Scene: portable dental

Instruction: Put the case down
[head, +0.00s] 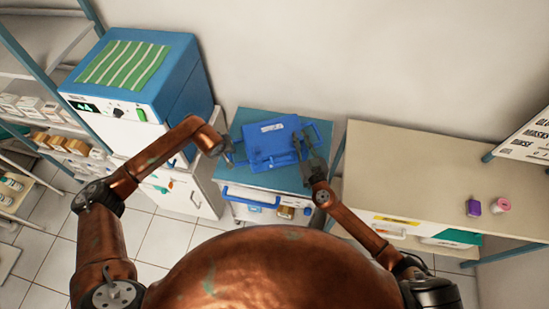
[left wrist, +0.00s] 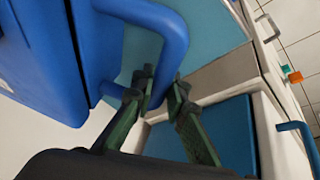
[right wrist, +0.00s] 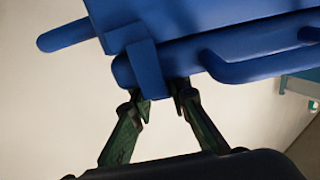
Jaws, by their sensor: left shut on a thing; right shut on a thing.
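The blue case (head: 270,142) is at the blue-topped cart (head: 298,179), between my two grippers. In the head view I cannot tell whether it rests on the top or is held just above it. My left gripper (head: 229,156) is shut on the case's handle at its left side; the left wrist view shows the fingers (left wrist: 160,95) at the blue bar (left wrist: 176,45). My right gripper (head: 305,147) is shut on the case's right side; the right wrist view shows its fingertips (right wrist: 163,98) against a blue bar under the case body (right wrist: 210,30).
A blue and white machine (head: 180,85) with a green striped top stands left of the cart. A beige counter (head: 430,180) at the right bears a purple item (head: 473,208) and a pink roll (head: 501,205). Shelves with small boxes (head: 75,146) are at the far left.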

